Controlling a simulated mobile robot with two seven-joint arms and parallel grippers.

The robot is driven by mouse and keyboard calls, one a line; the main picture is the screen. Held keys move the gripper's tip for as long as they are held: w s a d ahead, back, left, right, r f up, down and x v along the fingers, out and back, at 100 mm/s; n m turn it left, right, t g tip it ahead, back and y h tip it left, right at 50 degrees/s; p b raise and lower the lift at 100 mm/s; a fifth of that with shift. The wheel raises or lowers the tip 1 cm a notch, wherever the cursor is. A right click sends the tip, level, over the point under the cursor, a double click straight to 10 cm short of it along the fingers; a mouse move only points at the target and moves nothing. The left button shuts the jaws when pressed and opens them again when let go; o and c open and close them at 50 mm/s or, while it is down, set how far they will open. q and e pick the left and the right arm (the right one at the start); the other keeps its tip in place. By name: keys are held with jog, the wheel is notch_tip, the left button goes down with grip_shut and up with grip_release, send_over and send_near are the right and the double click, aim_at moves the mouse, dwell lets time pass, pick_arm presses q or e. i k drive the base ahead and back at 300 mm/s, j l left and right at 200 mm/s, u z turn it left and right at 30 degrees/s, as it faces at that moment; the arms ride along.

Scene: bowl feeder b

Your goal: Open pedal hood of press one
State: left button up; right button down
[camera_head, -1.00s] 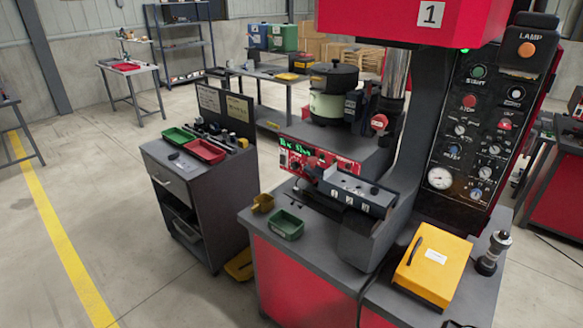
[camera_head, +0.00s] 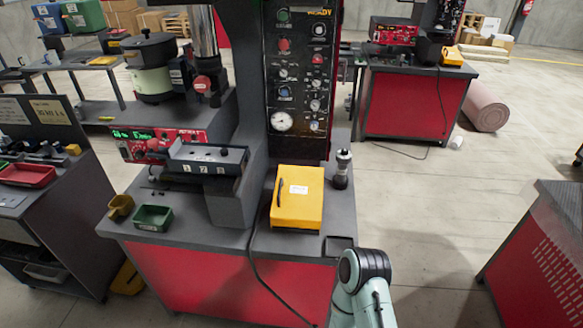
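The yellow pedal hood (camera_head: 312,208) sits on the grey top of the press bench (camera_head: 190,236), right of the press column. It has a white label and a dark handle along its left side. It looks closed, and anything under it is hidden. One of my arms shows at the bottom, right of centre, as a pale link with a dark joint. I cannot see a gripper on it. Neither of my grippers is in view.
A dark upright knob (camera_head: 342,168) stands just right of the hood. A black cable runs down the bench front.

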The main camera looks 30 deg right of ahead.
aim_at(297, 202)
jog(key=z, duration=1.05)
